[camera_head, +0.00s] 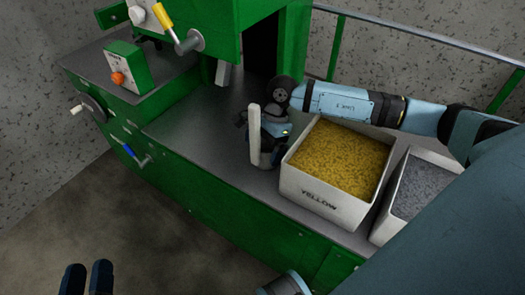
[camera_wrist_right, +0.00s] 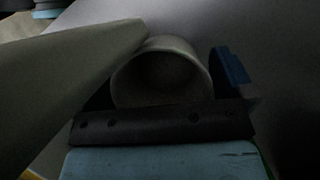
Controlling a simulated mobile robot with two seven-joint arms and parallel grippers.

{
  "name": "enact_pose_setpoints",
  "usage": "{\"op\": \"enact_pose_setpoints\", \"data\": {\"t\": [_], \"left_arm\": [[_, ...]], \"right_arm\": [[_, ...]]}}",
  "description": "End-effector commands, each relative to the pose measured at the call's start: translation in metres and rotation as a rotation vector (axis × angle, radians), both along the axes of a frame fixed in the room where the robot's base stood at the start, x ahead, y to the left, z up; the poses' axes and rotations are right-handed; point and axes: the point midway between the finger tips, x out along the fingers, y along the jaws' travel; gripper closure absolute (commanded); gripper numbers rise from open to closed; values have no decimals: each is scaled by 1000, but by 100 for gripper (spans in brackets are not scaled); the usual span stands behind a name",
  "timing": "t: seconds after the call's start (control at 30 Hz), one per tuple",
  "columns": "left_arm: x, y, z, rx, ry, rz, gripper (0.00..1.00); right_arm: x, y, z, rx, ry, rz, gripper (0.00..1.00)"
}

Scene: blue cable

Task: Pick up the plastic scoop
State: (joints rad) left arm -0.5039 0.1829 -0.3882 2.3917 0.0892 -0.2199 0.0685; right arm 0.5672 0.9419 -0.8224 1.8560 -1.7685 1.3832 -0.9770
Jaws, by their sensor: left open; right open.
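The plastic scoop (camera_head: 254,135) is off-white and stands on the grey machine bed with its long handle pointing up. My right gripper (camera_head: 262,143) is open and right at the scoop, partly hiding its cup. In the right wrist view the round cup (camera_wrist_right: 165,78) lies between the sides of the gripper, one blue finger (camera_wrist_right: 232,68) to its right. The handle (camera_wrist_right: 60,85) runs across the left and hides the other finger. Contact between fingers and scoop cannot be told. My left gripper (camera_head: 86,279) is open and empty at the bottom left, away from the scoop.
A white box marked YELLOW (camera_head: 318,203), full of yellow granules, stands just right of the scoop. A second white box with grey granules (camera_head: 421,187) is farther right. The green machine (camera_head: 200,180) carries levers at the left. The bed left of the scoop is clear.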

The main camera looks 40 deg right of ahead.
Motion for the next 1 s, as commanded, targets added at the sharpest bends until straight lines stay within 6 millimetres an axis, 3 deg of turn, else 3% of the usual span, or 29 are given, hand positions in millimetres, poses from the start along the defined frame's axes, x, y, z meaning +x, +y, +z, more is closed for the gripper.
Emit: {"op": "enact_pose_setpoints", "data": {"t": [0.07,0.27,0.43,0.47,0.77,1.0], "left_arm": [[1,-3,8,-15,-32,-10,57],[0,-3,17,-15,-54,-18,57],[0,-3,14,-13,-46,-17,57],[0,-3,13,-13,-44,-16,57],[1,-3,9,-9,-30,-12,57],[4,3,3,40,31,6,57]], "right_arm": [[-1,3,-8,1,0,0,0],[-1,4,-8,0,0,0,0],[-1,4,-8,0,0,0,34],[-1,4,-8,0,0,0,38],[0,3,-2,0,-1,1,38],[0,3,42,0,-4,1,38]]}}
